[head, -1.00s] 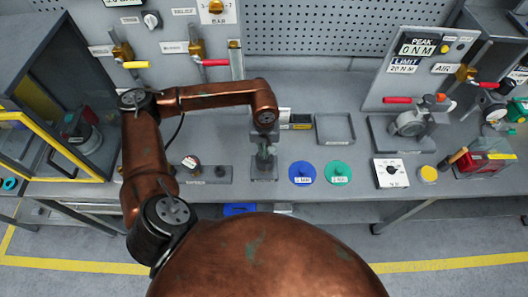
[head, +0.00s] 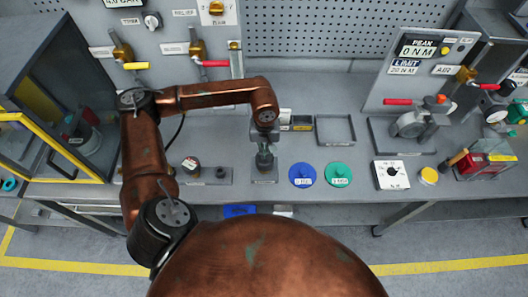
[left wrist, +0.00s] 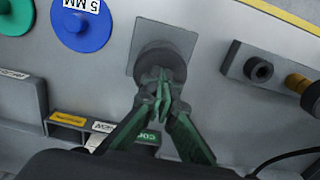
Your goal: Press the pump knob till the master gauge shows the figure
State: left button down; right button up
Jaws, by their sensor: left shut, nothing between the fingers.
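My left gripper (head: 264,160) points down over a grey square plate on the bench. In the left wrist view its green-and-dark fingers (left wrist: 160,88) are shut with nothing between them. Their tips are over a dark round knob (left wrist: 158,57) on the plate (left wrist: 137,35), which looks like the pump knob. The tips overlap the knob; whether they touch or press it I cannot tell. A display (head: 124,3) at the top left, possibly the master gauge, is cut by the picture edge and seems to read 4.0 BAR. My right gripper is not in view.
Blue (head: 302,175) and green (head: 338,174) discs lie right of the plate. An empty grey tray (head: 335,130) is behind them. A grey block (head: 217,176) with a dark socket is left. A white dial box (head: 390,175) stands further right.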

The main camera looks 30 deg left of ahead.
pick_arm(q)
jog(key=shift+r+p, duration=0.65)
jog(key=shift+r, duration=1.55)
